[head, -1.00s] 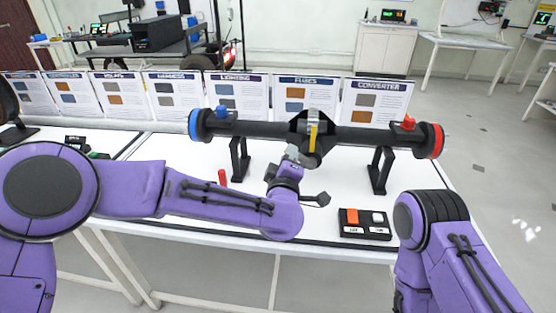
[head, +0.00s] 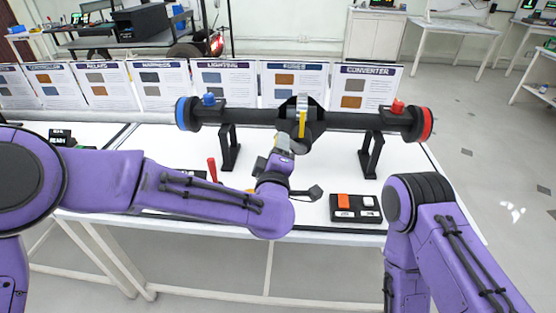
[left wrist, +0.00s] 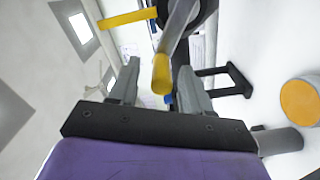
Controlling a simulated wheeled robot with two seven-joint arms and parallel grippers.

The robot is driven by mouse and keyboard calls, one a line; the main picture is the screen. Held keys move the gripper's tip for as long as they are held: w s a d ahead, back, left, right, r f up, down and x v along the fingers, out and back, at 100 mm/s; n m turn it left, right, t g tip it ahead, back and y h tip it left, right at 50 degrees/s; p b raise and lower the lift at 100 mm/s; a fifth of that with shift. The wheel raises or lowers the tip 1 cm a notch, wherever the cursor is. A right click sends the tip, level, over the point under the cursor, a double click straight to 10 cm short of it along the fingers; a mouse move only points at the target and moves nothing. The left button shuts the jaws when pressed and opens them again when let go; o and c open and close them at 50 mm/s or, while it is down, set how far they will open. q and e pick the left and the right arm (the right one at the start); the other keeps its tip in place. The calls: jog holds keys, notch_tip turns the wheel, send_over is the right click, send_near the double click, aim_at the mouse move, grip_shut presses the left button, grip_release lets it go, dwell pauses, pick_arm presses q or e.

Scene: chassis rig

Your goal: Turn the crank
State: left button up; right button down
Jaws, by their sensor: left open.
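A black axle (head: 258,117) with a blue left end and a red right end lies level on two black stands. At its middle is a black housing with a yellow bar (head: 302,123). The yellow bar also shows in the left wrist view (left wrist: 127,19). There a grey rod with a yellow tip (left wrist: 161,76), which looks like the crank handle, points toward my wrist. My left gripper (head: 288,143) is just below and left of the housing. In the left wrist view its open fingers (left wrist: 158,86) stand on both sides of the rod's tip; contact is not clear. My right gripper is out of view.
A button box (head: 356,216) with orange and white buttons sits at the table's front right. A red lever (head: 212,170) stands behind my left forearm. Printed cards (head: 294,84) line the table's back edge.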

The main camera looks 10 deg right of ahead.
pick_arm(q)
jog(key=v, duration=0.7)
jog(key=shift+s+b, duration=0.4)
jog(key=shift+b, duration=0.05)
jog(key=shift+d, duration=0.2)
